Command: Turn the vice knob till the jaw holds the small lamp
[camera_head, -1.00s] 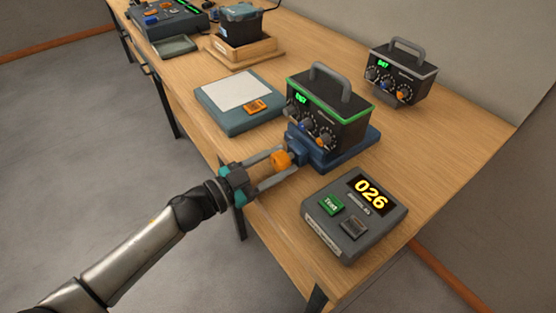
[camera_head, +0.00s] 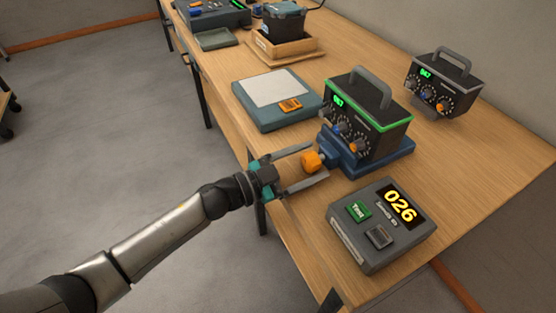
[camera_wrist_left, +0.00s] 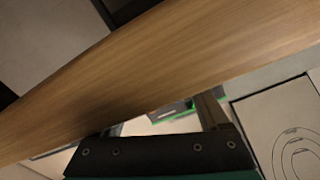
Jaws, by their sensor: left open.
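The vice knob (camera_head: 313,161) is orange and sits at the front of the blue vice (camera_head: 398,159) near the table edge. A black box with a grey handle, dials and a green-edged top (camera_head: 367,112) stands on the vice; I see no separate small lamp, and the jaw is mostly hidden. My left gripper (camera_head: 318,160) is open, with one finger on each side of the knob and gaps showing between fingers and knob. The left wrist view shows my gripper (camera_wrist_left: 160,125) from behind, with the knob not visible there.
A grey box with an amber 026 display and a green Test button (camera_head: 358,210) stands right of the gripper. A similar black dial box (camera_head: 443,80) stands behind. A grey-green pad (camera_head: 272,118) lies left of the vice. Bare wood shows at the right (camera_head: 480,160).

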